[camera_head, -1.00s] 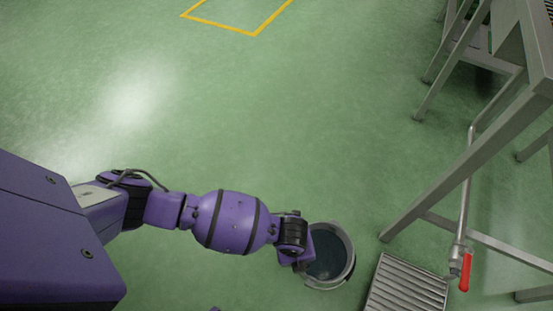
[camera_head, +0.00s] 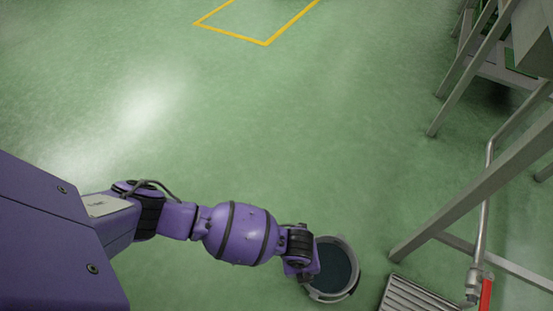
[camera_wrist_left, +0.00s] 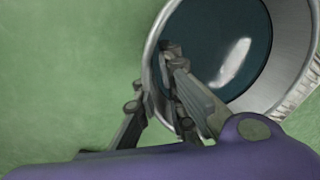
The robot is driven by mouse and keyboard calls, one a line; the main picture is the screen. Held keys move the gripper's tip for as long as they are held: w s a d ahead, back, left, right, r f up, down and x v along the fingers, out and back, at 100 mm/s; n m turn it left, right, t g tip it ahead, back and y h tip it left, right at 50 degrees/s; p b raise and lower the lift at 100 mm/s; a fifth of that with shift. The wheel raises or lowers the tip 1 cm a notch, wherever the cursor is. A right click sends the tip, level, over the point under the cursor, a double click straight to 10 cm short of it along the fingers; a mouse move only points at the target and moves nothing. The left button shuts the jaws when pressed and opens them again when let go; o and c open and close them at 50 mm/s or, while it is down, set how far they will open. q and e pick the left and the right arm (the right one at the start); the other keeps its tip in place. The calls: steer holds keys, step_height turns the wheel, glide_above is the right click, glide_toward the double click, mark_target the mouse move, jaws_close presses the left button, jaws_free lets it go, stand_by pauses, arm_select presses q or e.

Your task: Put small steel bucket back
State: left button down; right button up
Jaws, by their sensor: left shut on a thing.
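The small steel bucket (camera_head: 356,270) is at the lower middle of the head view, with dark blue-green liquid inside. My left gripper (camera_head: 308,277) is at its left rim, at the end of the purple arm. In the left wrist view the bucket (camera_wrist_left: 293,42) fills the upper right, and the fingers of my left gripper (camera_wrist_left: 163,95) are shut on its rim and wall, one inside and one outside. Whether the bucket touches the floor cannot be told. My right gripper is not in view.
A slatted floor grate (camera_head: 415,297) lies just right of the bucket. A steel frame (camera_head: 470,210) with legs stands at the right, with a pipe and a red-handled valve (camera_head: 486,295). A yellow floor outline (camera_head: 266,43) is at the top. The green floor between is clear.

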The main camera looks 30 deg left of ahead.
arm_select(q)
steer(key=shift+w+d+r, duration=0.2)
steer(key=shift+w+d, duration=0.05)
steer(key=shift+w, duration=0.05)
steer(key=c, duration=2.1)
jaws_free()
steer(key=shift+s+a+f, duration=0.15)
steer(key=shift+a, duration=0.05)
steer(key=shift+o, duration=1.3)
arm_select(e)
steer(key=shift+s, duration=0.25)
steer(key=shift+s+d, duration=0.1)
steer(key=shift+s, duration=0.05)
